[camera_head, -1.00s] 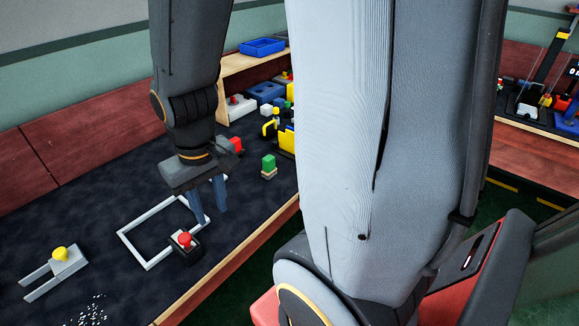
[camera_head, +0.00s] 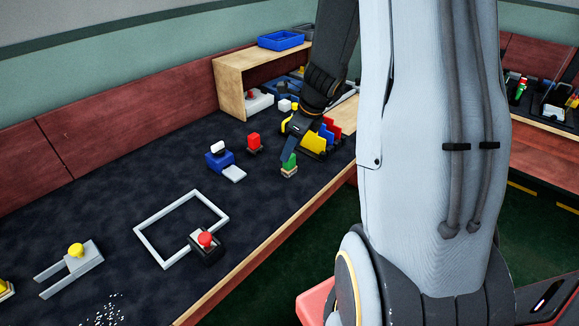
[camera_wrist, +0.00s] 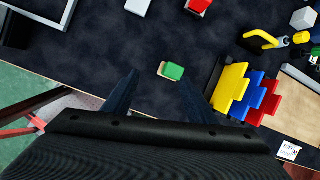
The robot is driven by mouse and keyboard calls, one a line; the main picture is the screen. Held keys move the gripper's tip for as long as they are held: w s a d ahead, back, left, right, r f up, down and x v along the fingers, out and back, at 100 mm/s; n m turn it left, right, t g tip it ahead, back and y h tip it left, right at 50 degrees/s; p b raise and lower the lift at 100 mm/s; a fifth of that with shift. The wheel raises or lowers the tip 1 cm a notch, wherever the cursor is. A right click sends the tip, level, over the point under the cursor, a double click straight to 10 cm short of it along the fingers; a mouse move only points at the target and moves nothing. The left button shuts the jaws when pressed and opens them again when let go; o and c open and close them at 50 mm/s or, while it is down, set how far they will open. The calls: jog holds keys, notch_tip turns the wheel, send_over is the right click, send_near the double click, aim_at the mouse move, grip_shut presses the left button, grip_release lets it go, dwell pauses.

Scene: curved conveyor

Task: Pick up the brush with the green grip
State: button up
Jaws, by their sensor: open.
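The brush with the green grip (camera_head: 289,163) stands on the dark surface near its front edge, green block on top and a pale base below. In the wrist view the green grip (camera_wrist: 174,71) shows from above, just beyond and between my fingertips. My gripper (camera_head: 289,149) is open, its blue fingers pointing down close to the brush; in the wrist view my gripper (camera_wrist: 160,80) has its fingers spread either side of the brush's line, with nothing between them. I cannot tell whether a finger touches it.
A stand of yellow, blue and red pieces (camera_wrist: 243,90) is close right of the brush. A red-topped brush (camera_head: 254,142) and a blue item with a white top (camera_head: 219,158) stand to the left. A white square frame (camera_head: 165,218) lies further left. A wooden shelf (camera_head: 229,90) is behind.

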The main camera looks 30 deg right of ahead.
aim_at(292, 155)
jog(key=d+m, duration=0.1)
jog(key=w+f+m, duration=0.1)
jog(key=d+m, duration=0.1)
jog(key=shift+w+d+f+t, duration=0.3)
jog(key=shift+f, duration=0.05)
jog(key=shift+b+x, duration=0.3)
jog(key=shift+x, duration=3.2)
jog(key=shift+w+a+r, duration=0.1)
jog(key=c, duration=1.3)
jog(key=shift+r, duration=0.1)
notch_tip(292, 155, up, 10)
jog(key=shift+f+p, duration=0.1)
jog(key=shift+p, duration=0.85)
